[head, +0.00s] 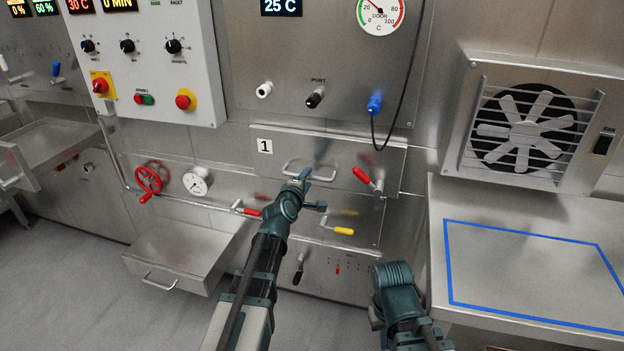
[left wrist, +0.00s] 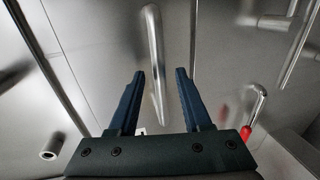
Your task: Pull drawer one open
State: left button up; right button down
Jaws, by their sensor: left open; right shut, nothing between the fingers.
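Drawer one is the steel front with a "1" label (head: 265,146) in the middle of the wall. Its bar handle (head: 292,167) is partly hidden behind my left gripper in the head view. My left gripper (head: 313,190) is open in front of the drawer. In the left wrist view, the handle (left wrist: 154,50) runs lengthwise, its lower end showing between the two open fingers (left wrist: 160,95); I cannot tell whether they touch it. The drawer front looks closed or nearly so. My right gripper (head: 378,312) is low at the right, away from the drawer, its fingers mostly hidden.
A red-handled lever (head: 367,181) is close to the right of the drawer handle, with a yellow-handled one (head: 342,231) below. A blue plug's cable (head: 375,105) hangs near the drawer's top. An open lower drawer (head: 175,255) juts out at left; a steel counter (head: 530,225) stands at right.

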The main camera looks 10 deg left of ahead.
pick_arm(q)
jog(key=shift+x, duration=1.2)
grip_shut()
dwell(0.5)
